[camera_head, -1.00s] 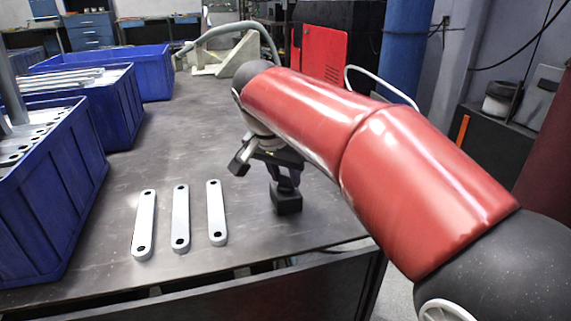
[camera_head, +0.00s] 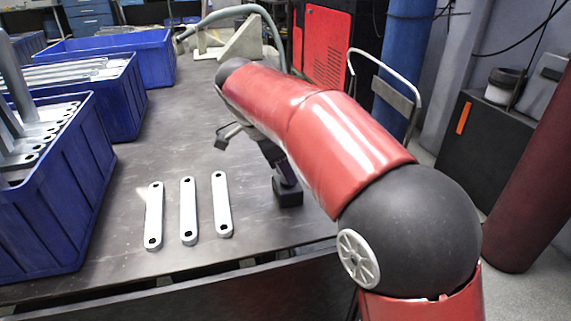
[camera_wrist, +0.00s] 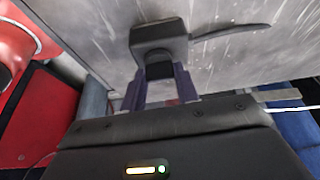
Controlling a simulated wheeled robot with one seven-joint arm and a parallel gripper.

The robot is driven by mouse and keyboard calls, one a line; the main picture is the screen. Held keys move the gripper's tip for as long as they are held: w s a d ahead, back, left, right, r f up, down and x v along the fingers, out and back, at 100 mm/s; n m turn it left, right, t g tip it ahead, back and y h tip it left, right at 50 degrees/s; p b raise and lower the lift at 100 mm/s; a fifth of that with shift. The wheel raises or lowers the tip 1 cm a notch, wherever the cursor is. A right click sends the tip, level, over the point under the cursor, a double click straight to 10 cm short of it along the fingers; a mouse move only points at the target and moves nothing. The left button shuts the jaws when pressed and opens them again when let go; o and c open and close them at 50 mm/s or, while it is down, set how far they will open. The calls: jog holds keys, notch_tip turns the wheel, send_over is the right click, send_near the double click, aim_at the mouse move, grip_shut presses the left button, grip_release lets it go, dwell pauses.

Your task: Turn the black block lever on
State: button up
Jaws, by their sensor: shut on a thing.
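The black block (camera_head: 288,194) sits on the grey metal table near its front edge, right of three flat brackets. In the wrist view the block (camera_wrist: 158,36) shows at the top centre, with a dark lever piece (camera_wrist: 160,68) sticking out toward me. My gripper (camera_wrist: 160,82) is shut on this lever, one purple-grey finger on each side. In the head view my gripper (camera_head: 287,176) is just above the block and mostly hidden by my red arm. The exact angle of the lever cannot be told.
Three pale brackets (camera_head: 188,211) lie in a row on the table (camera_head: 190,130). Blue bins (camera_head: 60,195) holding metal parts stand along the left. A red panel (camera_head: 325,48) and a blue cylinder (camera_head: 398,70) stand behind. The table's middle is clear.

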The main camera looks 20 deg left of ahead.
jog(key=shift+m, duration=0.3)
jog(key=o, duration=1)
jog(key=shift+v, duration=3.9)
jog(key=shift+w, duration=0.1)
